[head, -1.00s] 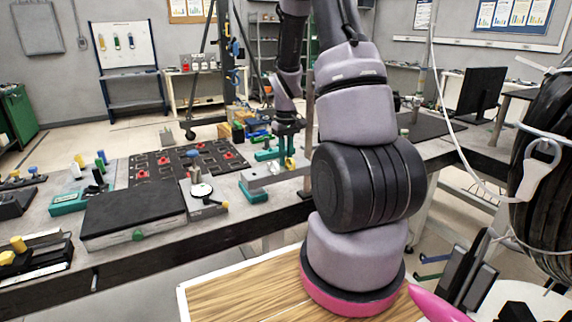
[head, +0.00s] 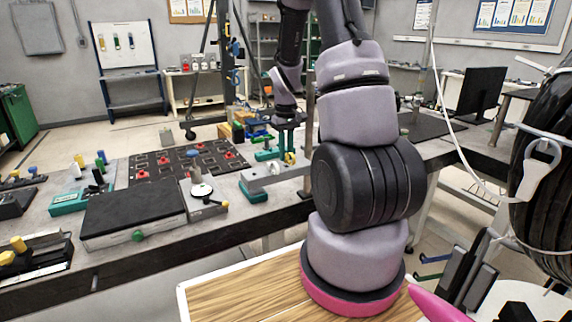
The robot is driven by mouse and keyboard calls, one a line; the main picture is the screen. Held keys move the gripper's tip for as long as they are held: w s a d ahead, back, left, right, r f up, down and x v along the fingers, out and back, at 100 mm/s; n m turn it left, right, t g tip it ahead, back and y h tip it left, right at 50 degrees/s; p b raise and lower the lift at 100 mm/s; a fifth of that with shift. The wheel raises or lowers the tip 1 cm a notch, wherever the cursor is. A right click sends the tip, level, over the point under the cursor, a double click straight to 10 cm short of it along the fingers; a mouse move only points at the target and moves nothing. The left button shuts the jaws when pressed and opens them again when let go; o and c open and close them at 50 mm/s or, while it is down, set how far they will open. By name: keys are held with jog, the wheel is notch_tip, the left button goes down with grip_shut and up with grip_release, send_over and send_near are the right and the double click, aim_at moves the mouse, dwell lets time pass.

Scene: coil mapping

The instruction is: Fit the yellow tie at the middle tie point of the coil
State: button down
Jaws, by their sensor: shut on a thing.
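My gripper (head: 288,142) is at the end of my arm over the bench, pointing down. It is shut on a small yellow piece (head: 290,158), which looks like the yellow tie, just above a grey bar-shaped fixture (head: 268,178) with teal blocks. The gap between the yellow piece and the fixture is too small to judge. A large black ring-shaped bundle (head: 549,185), probably the coil, stands at the right edge, partly out of the picture, with white straps around it. My gripper is well to the left of it. I cannot make out its middle tie point.
A dark board with red pieces (head: 150,172), a black-topped box (head: 135,212) and a small round-dial device (head: 201,190) lie on the bench, left of the fixture. My upper arm hides the bench's middle.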

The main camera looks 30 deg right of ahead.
jog(key=shift+r, duration=1.75)
jog(key=shift+s, duration=0.1)
